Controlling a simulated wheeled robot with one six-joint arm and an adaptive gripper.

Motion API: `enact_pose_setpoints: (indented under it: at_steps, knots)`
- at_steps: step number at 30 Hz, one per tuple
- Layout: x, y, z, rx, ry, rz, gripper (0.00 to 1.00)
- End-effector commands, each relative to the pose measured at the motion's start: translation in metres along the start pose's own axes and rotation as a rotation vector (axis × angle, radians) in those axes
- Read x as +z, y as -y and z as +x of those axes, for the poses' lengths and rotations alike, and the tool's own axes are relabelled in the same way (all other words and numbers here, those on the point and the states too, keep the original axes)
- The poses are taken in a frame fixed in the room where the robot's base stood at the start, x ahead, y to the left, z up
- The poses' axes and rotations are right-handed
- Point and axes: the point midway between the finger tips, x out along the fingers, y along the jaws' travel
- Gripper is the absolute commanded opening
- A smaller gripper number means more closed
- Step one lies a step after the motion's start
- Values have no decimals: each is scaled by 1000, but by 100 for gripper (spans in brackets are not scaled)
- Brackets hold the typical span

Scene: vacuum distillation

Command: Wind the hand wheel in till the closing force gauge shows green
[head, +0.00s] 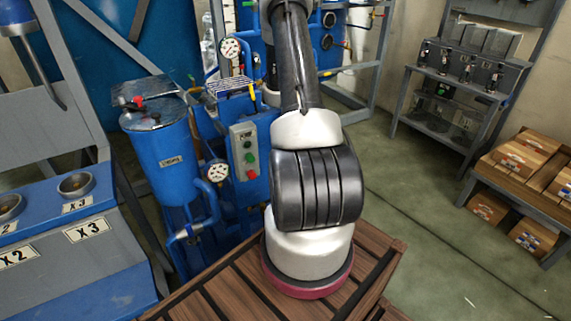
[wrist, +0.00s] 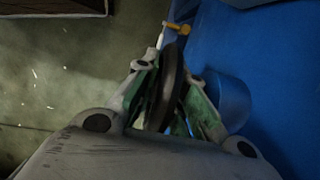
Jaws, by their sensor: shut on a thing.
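In the wrist view my gripper (wrist: 170,88) is shut on the dark rim of the hand wheel (wrist: 173,65), seen nearly edge-on between the two fingers. A blue surface lies just right of the wheel. In the head view my own arm hides both the gripper and the wheel. Two round white-faced gauges show in the head view: an upper gauge (head: 230,47) and a lower gauge (head: 217,172) by the blue tank. I cannot tell which is the closing force gauge, and their needles and colours are too small to read.
A blue tank (head: 162,158) and a grey control box (head: 249,151) with green and red buttons stand left of my arm. A shelf with equipment (head: 461,88) and a rack of cartons (head: 520,158) stand right. The green floor between is clear.

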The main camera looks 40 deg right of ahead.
Motion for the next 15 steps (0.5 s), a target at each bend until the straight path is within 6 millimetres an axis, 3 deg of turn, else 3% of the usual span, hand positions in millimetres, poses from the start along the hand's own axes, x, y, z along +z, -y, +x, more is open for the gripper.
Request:
enact_pose_setpoints:
  at_steps: [1, 2, 5, 15]
  knots:
    - [0, 0, 0, 0, 0, 0, 0]
    - [0, 0, 0, 0, -1, 0, 18]
    - [0, 0, 0, 0, -1, 0, 34]
    - [0, 0, -3, -1, -2, -1, 34]
